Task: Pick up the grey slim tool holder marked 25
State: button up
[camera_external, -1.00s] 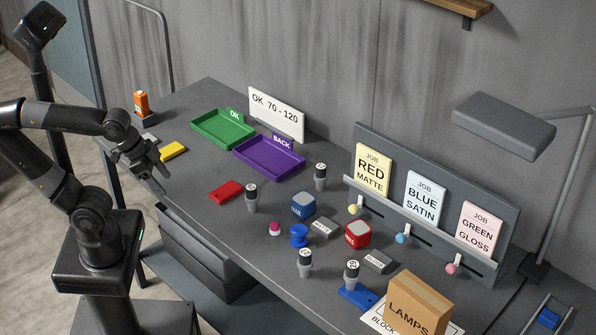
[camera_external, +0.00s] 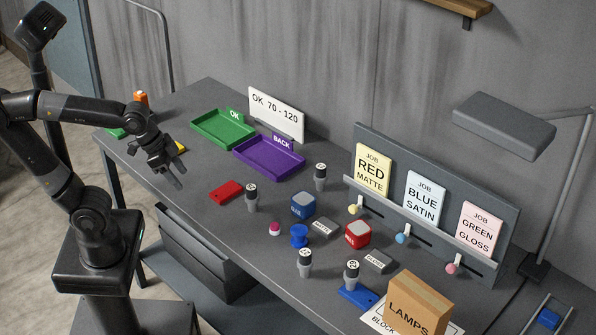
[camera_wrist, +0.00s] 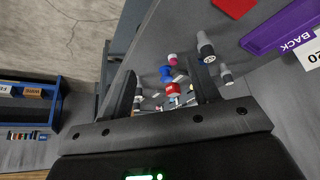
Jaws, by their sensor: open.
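Several slim grey holders with dark tops and pale round caps stand upright on the table. In the external view, one (camera_external: 251,196) is beside the red block, one (camera_external: 320,177) is farther back, and two (camera_external: 305,262) (camera_external: 351,273) are at the front. Their marks are too small to read, so I cannot tell which is 25. My gripper (camera_external: 174,182) is open and empty above the table's left part, left of all the holders. In the wrist view my gripper (camera_wrist: 163,75) has its fingers apart, with one holder (camera_wrist: 206,48) beyond the right finger.
A flat red block (camera_external: 226,191), a green tray (camera_external: 222,130) and a purple tray (camera_external: 268,157) lie nearby. Blue and red cubes, spools and small labelled blocks crowd the middle. A job board (camera_external: 430,170), a LAMPS box (camera_external: 417,305) and a lamp stand to the right.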

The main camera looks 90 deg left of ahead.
jog(key=w+a+f, duration=0.1)
jog(key=w+a, duration=0.3)
jog(key=w, duration=0.4)
send_near(251, 187)
jog(key=shift+g, duration=0.4)
jog(key=x, duration=0.5)
jog(key=shift+a, duration=0.1)
jog(key=shift+w+x, duration=0.15)
jog(key=shift+x, duration=1.15)
jog(key=shift+w+x, duration=0.15)
jog(key=shift+x, duration=1.2)
jog(key=shift+r, duration=0.15)
grip_shut()
